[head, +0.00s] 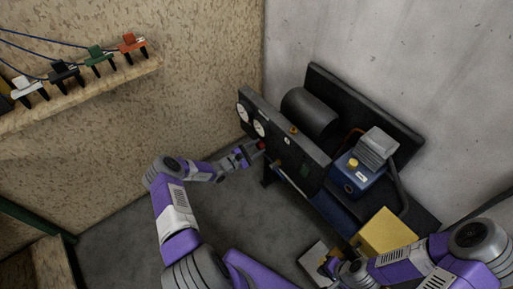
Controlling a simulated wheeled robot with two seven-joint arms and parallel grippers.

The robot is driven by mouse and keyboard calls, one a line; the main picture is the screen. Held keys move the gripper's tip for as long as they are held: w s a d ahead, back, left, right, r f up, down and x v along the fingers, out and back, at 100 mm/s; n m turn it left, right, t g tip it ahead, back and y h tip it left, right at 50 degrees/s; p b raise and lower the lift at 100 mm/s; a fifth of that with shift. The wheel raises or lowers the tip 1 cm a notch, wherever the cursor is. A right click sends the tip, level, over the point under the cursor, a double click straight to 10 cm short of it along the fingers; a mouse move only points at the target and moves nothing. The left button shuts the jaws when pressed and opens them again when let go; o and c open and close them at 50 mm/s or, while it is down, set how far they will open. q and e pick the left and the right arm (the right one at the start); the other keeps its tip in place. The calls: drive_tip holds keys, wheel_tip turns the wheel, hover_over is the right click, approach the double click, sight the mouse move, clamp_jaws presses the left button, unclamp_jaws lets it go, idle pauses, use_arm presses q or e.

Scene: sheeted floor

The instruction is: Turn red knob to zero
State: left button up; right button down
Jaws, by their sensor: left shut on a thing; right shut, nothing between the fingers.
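A dark machine panel (309,153) with two round white gauges (258,128) on its face stands against the back wall. A small red knob (262,145) sits on the panel just right of and below the gauges, mostly hidden by my gripper. My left gripper (256,149) reaches to the panel from the left and is shut on the red knob. The knob's setting is too small to read. My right gripper (328,264) is low at the front, shut and empty, apart from the panel and near a yellow box (388,234).
Behind the panel are a black cylinder tank (310,112) and a blue unit (357,179) with a yellow cap. A wooden shelf (84,92) at the upper left holds several coloured clamps with blue cables. The grey floor (120,240) left of the machine is clear.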

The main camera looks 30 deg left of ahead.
use_arm(q)
drive_tip(key=o, duration=1.1)
drive_tip(key=shift+c, duration=0.2)
drive_tip(key=shift+s, duration=0.1)
drive_tip(key=p+v, duration=0.2)
drive_tip(key=v, duration=0.5)
drive_tip(key=shift+s, duration=0.2)
drive_tip(key=shift+a, duration=0.1)
